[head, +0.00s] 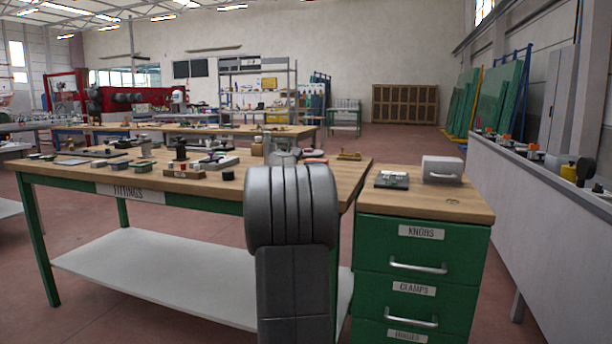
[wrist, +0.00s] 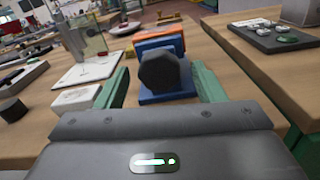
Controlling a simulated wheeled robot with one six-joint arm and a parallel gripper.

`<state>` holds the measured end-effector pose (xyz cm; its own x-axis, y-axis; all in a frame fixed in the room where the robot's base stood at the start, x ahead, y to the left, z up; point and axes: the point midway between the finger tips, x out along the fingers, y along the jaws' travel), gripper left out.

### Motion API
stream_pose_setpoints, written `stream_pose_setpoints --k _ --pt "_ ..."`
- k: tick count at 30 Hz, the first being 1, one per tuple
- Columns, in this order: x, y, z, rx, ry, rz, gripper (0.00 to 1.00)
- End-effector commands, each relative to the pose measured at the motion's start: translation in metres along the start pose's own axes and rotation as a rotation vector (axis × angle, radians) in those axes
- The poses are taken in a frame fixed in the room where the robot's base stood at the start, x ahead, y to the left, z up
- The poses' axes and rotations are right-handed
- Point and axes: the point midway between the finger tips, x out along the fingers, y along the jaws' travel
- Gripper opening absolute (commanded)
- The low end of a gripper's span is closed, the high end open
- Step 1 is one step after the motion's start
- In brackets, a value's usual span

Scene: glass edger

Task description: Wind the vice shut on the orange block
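The blue vice (wrist: 148,98) stands on the wooden bench top in the middle of the wrist view. The orange block (wrist: 160,29) shows above and behind the vice's near blue jaw (wrist: 150,46); whether the jaws touch it cannot be told. A black, many-sided knob (wrist: 161,72) faces me on the near side of the vice. My gripper (wrist: 160,82) is open, its green fingers apart to the left and right of the knob, with gaps on both sides. In the head view my arm hides most of the vice area.
A white plate with an upright clear pane (wrist: 88,72), a white block (wrist: 75,98) and a black cylinder (wrist: 12,109) stand left of the gripper. Right, past a gap, the drawer cabinet (head: 420,262) carries a dark board (head: 392,180) and a grey box (head: 442,169).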

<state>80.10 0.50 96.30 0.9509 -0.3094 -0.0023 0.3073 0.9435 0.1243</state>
Motion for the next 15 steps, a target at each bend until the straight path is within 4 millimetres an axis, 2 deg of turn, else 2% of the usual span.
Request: stream_pose_setpoints --k 8,11,15 --pt "-0.009 0.0 0.002 -0.001 -0.002 0.001 0.63" --pt "-0.024 0.001 0.002 0.0 -0.002 0.002 0.63" --pt "-0.053 0.001 0.001 -0.001 -0.002 0.003 0.63"
